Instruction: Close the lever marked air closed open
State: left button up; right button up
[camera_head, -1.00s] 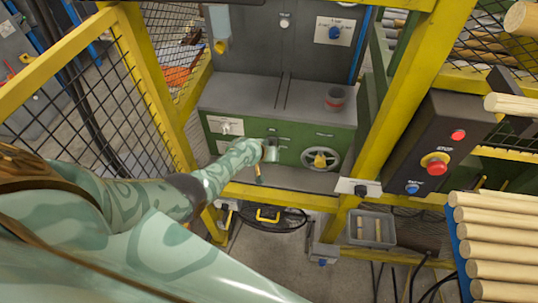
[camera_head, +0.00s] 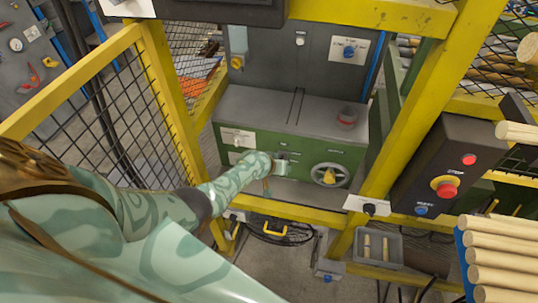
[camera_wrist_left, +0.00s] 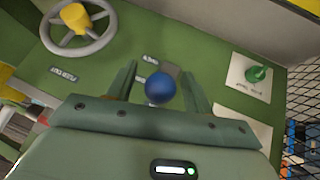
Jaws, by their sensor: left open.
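A blue ball knob (camera_wrist_left: 160,88) shows in the left wrist view, in front of a green machine panel (camera_wrist_left: 120,50). A grey part (camera_wrist_left: 172,70) and small, hard-to-read labels sit just behind it. My left gripper (camera_wrist_left: 159,92) is open, with one finger on each side of the knob. I cannot tell whether either finger touches it. In the head view my left gripper (camera_head: 281,166) is at the green front, left of the handwheel, and the knob is hidden there. My right gripper is in neither view.
A handwheel (camera_head: 329,175) with a yellow hub is close to the right of my gripper. A white plate with a knob (camera_head: 238,138) is to the left. A yellow rail (camera_head: 280,209) crosses below, and a yellow post (camera_head: 400,120) stands right.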

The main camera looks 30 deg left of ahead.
pick_arm(q)
jog(key=p+v, duration=0.7)
jog(key=v, duration=0.8)
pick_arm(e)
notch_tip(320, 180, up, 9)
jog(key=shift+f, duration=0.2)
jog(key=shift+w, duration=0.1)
pick_arm(q)
jog(key=s+d+f+m+g+b, duration=0.1)
jog(key=s+f+m+b, duration=0.15)
jog(key=s+f, duration=0.45)
jog(key=s+f+m+y+b, duration=0.1)
jog(key=s+f+b, duration=0.25)
jog(key=f, duration=0.75)
jog(key=s+d+f+m+g+b, duration=0.1)
jog(key=s+f+b, duration=0.35)
jog(key=f, duration=0.35)
jog(key=s+d+f+m+g+b, duration=0.1)
jog(key=s+d+f+g+b, duration=0.1)
jog(key=s+f+b, duration=0.4)
jog(key=s+d+f+m+g+b, duration=0.2)
jog(key=s+f+b, duration=0.5)
jog(key=s+f, duration=0.9)
jog(key=s+g, duration=0.1)
jog(key=s, duration=0.4)
jog(key=shift+s, duration=0.3)
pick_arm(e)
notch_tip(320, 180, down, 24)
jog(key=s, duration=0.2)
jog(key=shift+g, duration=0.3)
